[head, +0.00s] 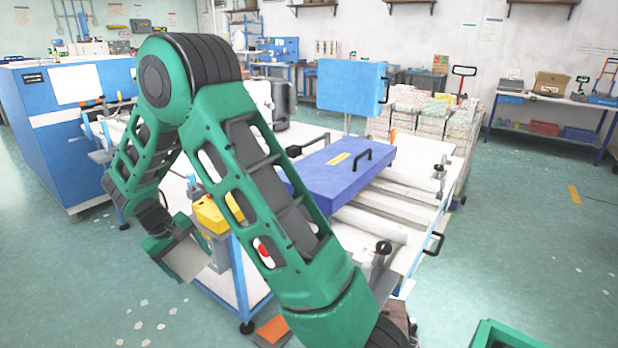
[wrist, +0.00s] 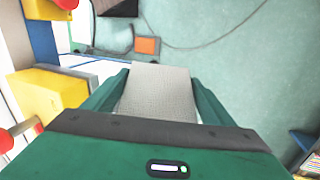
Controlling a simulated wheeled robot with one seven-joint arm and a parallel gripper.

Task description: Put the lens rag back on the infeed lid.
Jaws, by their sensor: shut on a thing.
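The lens rag, a flat pale grey cloth, is between the fingers of my gripper (wrist: 160,82) in the wrist view (wrist: 160,95). In the head view the rag (head: 187,259) hangs below my gripper (head: 172,243), beyond the left edge of the machine table and above the floor. A flat purple-blue lid (head: 330,178) with a black handle and yellow label lies on the machine, to the right of my gripper and partly behind my arm. A second blue lid (head: 350,87) stands upright behind it. I cannot tell from labels which is the infeed lid.
A yellow box (head: 214,214) is at the table's left edge, close to my gripper, and also shows in the wrist view (wrist: 50,92). An orange item (head: 272,329) is on the floor. A blue cabinet (head: 65,140) stands left.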

